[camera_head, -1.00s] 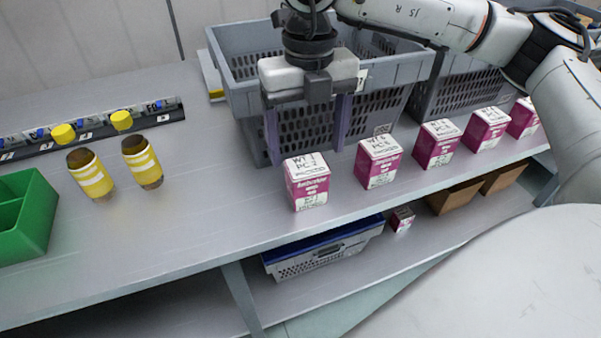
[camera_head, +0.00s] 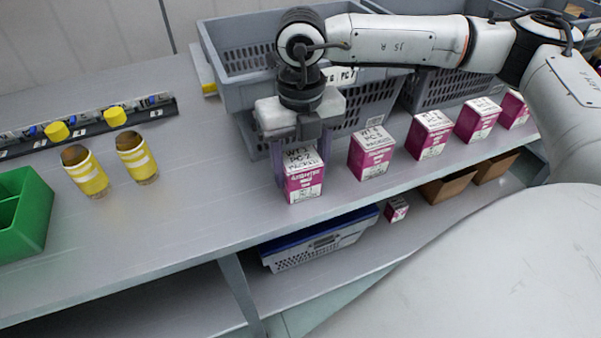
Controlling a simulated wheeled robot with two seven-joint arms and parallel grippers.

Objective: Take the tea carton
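Several magenta-and-white tea cartons stand upright in a row along the front of the grey shelf. The leftmost carton (camera_head: 304,181) is under my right gripper (camera_head: 302,168), which points down with one finger on each side of it. The fingers look close to its sides; I cannot tell whether they press on it. The carton appears to rest on the shelf. Other cartons stand to the right, the nearest of them (camera_head: 371,155) beside the gripped spot. My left gripper is not in view.
Grey crates (camera_head: 235,92) stand close behind the cartons. Two yellow-striped cans (camera_head: 86,178) and a green bin (camera_head: 25,218) are at left. A blue-rimmed basket (camera_head: 318,243) and a small carton (camera_head: 396,209) are on the lower shelf. The shelf between cans and cartons is clear.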

